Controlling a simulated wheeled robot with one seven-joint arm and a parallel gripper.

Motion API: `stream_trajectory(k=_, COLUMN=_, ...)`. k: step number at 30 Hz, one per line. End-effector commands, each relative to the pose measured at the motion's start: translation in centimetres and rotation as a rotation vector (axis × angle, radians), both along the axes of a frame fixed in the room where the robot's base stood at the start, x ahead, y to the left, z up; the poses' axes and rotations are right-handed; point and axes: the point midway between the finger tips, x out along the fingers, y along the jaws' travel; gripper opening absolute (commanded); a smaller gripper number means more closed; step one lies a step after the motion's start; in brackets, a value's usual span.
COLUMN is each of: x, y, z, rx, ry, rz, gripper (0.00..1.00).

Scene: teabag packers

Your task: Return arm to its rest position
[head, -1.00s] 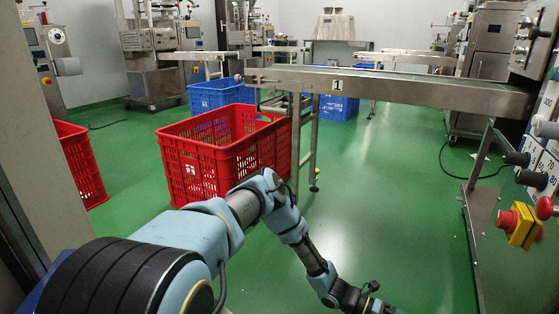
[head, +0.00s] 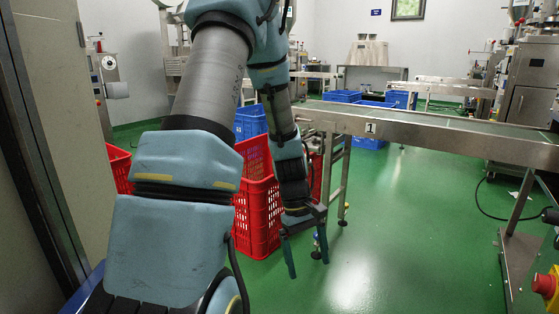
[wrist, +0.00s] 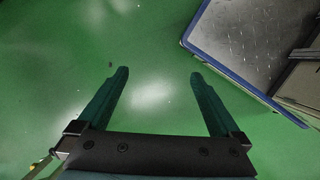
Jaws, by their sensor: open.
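My arm is folded up in the left half of the head view, with its forearm hanging down. My gripper (head: 307,258) points at the floor in front of the red crate (head: 262,215). Its two dark green fingers are apart with nothing between them. In the wrist view my gripper (wrist: 157,75) is open and empty above the bare green floor (wrist: 150,40). My arm hides part of the red crate.
The conveyor (head: 440,135) marked 1 runs to the right, its leg close to my gripper. Another red crate (head: 121,168) stands at the left. Blue crates (head: 249,122) stand behind. A blue-edged metal surface (wrist: 250,40) is at the wrist view's right. An emergency stop (head: 546,286) is at lower right.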

Motion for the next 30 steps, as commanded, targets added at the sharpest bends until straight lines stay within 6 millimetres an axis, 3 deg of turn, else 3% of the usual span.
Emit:
stream_trajectory(k=1, x=0.3, y=1.9, z=2.5, rx=0.01, ry=-0.069, rz=-0.055, gripper=1.0)
stream_trajectory(k=6, x=0.1, y=7.0, z=7.6, rx=0.05, ry=-0.245, rz=-0.246, gripper=1.0)
stream_trajectory(k=15, x=-1.4, y=12.4, z=13.2, rx=0.117, ry=-0.426, rz=-0.473, gripper=1.0)
stream_trajectory(k=18, x=-2.1, y=13.7, z=14.6, rx=0.139, ry=-0.473, rz=-0.534, gripper=1.0)
stream_trajectory(k=30, x=-2.0, y=13.5, z=23.6, rx=0.135, ry=-0.464, rz=-0.53, gripper=1.0)
